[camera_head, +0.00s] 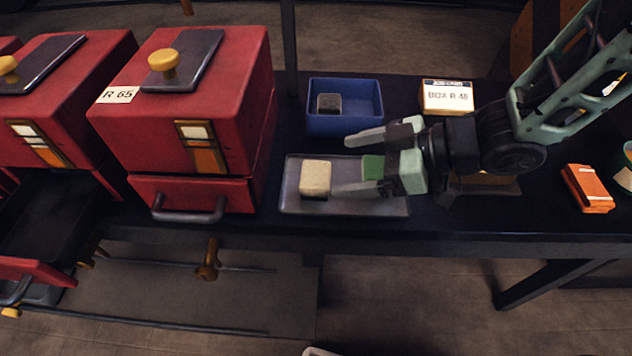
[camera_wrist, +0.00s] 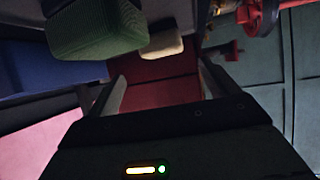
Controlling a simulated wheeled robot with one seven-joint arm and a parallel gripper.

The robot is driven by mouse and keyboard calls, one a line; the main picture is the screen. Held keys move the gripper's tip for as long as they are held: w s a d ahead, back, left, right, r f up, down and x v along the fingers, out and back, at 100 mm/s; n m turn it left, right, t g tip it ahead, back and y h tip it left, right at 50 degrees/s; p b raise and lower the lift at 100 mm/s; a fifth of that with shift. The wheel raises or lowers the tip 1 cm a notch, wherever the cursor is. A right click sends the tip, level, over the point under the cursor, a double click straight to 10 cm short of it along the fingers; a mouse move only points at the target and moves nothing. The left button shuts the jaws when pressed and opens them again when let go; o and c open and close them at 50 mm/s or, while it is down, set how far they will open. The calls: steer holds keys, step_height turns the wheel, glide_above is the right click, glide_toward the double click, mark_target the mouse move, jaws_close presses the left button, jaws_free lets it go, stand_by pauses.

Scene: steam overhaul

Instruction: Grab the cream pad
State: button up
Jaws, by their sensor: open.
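The cream pad (camera_head: 315,178) is a small pale block on the left part of a grey tray (camera_head: 290,204). In the wrist view the cream pad (camera_wrist: 162,42) shows above and beyond the fingers, partly hidden by a green pad (camera_wrist: 95,28). My gripper (camera_head: 341,165) is open and empty, its fingers pointing left. In the head view its lower fingertip ends just right of the cream pad. The green pad (camera_head: 373,167) shows between the fingers, partly hidden by my gripper. I see no contact with the cream pad.
A blue bin (camera_head: 345,122) with a dark block (camera_head: 329,103) stands behind the tray. A red cabinet (camera_head: 190,110) with a drawer stands close on the left. A labelled box (camera_head: 447,97) is at the back right, and an orange stack (camera_head: 588,188) lies far right.

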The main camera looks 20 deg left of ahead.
mark_target(321, 174)
steer(key=shift+s+f+b+x, duration=0.15)
steer(key=shift+b+x, duration=0.3)
steer(key=shift+x, duration=1.05)
steer(key=shift+s+f+b+x, duration=0.1)
steer(key=shift+b+x, duration=0.35)
steer(key=shift+x, duration=1.05)
steer(key=shift+d, duration=0.15)
steer(key=c, duration=1.1)
